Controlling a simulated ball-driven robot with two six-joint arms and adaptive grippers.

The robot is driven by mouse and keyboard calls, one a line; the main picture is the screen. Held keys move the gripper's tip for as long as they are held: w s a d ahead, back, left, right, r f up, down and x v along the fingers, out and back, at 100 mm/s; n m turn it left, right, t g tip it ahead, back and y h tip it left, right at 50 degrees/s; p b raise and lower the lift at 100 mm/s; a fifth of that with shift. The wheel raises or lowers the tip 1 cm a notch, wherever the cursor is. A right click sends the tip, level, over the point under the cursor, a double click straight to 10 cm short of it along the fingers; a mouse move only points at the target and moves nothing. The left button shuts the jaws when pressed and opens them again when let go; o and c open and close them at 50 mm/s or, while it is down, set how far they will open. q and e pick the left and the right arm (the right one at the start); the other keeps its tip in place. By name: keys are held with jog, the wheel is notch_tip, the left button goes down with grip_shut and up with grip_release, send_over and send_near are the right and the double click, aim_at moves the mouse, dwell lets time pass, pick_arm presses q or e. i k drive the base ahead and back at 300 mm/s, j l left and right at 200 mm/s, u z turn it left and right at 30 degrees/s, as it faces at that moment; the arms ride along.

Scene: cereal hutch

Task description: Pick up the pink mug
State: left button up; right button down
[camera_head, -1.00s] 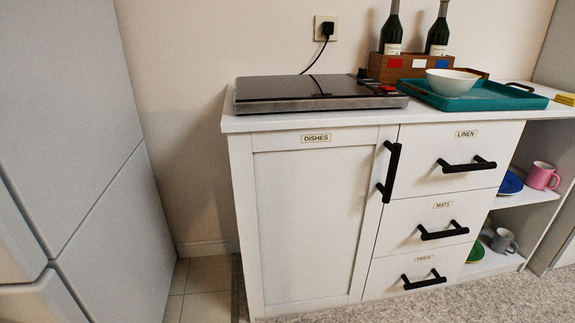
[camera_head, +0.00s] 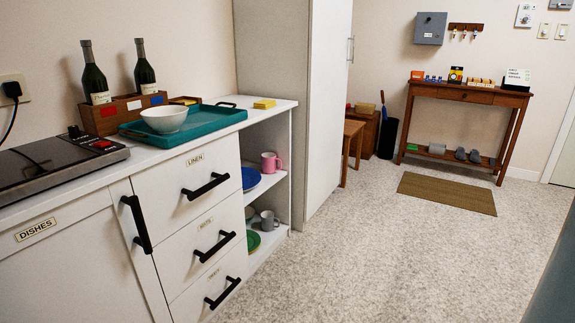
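The pink mug (camera_head: 270,162) stands upright on the upper open shelf (camera_head: 266,181) at the right end of the white hutch. A blue plate or bowl (camera_head: 250,178) sits just left of it on the same shelf. The mug's handle points to the right. Neither of my grippers is in view, so nothing shows near the mug.
A grey mug (camera_head: 269,220) and a green plate (camera_head: 253,241) are on the lower shelf. Drawers with black handles (camera_head: 206,186) stick out left of the shelves. A tall white cabinet (camera_head: 318,110) stands to the right. The speckled floor (camera_head: 390,260) in front is clear.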

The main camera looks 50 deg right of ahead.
aim_at(268, 160)
jog(key=z, duration=1.55)
jog(key=u, duration=0.4)
jog(key=i+l+u, duration=0.1)
jog(key=u, duration=0.25)
jog(key=i+l+u, duration=0.1)
jog(key=u, duration=0.3)
jog(key=i+l+u, duration=0.25)
jog(key=l, duration=0.15)
jog(key=l+u, duration=0.2)
jog(key=l, duration=0.15)
jog(key=i+l+u, duration=0.1)
jog(key=l+u, duration=0.15)
jog(key=l, duration=0.2)
jog(key=i+l+u, duration=0.2)
jog(key=l, duration=0.25)
jog(key=k, duration=0.1)
